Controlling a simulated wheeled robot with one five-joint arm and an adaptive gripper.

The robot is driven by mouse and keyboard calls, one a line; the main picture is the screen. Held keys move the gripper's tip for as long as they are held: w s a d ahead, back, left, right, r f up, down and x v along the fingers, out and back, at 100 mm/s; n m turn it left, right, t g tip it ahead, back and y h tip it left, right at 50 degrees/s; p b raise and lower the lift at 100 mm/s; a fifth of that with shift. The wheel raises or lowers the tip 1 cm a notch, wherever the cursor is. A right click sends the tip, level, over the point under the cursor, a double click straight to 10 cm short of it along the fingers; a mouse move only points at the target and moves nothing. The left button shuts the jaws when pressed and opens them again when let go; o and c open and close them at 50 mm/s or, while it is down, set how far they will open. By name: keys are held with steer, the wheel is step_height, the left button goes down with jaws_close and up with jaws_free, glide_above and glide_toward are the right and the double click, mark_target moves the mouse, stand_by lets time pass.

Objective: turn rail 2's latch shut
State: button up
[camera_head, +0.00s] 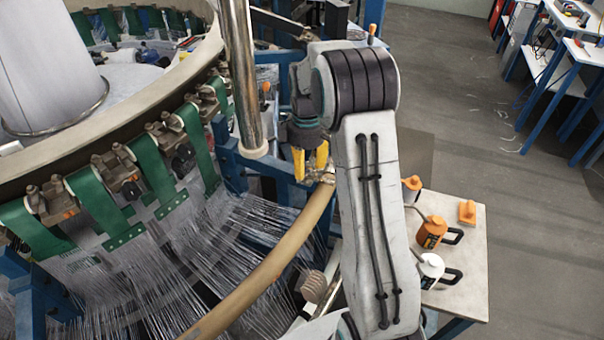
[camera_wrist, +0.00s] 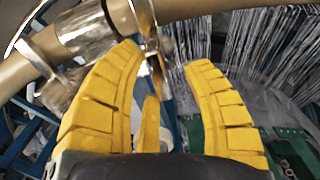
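A tan curved rail (camera_head: 268,268) runs from the lower middle up to metal fittings (camera_head: 325,178) beside my gripper. In the wrist view the rail (camera_wrist: 190,9) crosses the top, with a shiny metal sleeve (camera_wrist: 88,32) on it. A thin metal lever (camera_wrist: 152,40), seemingly the latch, sticks down from the rail between my fingertips. My gripper (camera_wrist: 163,58) has its yellow fingers apart, with a visible gap right of the lever. Whether the left finger touches it I cannot tell. The head view shows my gripper (camera_head: 310,165) at the rail's upper end. No rail number is readable.
The round loom ring (camera_head: 150,95) with green straps (camera_head: 150,160) and white threads (camera_head: 150,275) fills the left. A steel post (camera_head: 240,75) stands close left of my gripper. A small table (camera_head: 465,285) with bottles is at right. Open floor lies beyond.

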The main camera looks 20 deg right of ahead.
mark_target(307, 165)
steer(key=shift+s+r+p, duration=0.1)
steer(key=shift+r+p, duration=2.6)
steer(key=shift+r, duration=0.8)
steer(key=shift+r, duration=0.1)
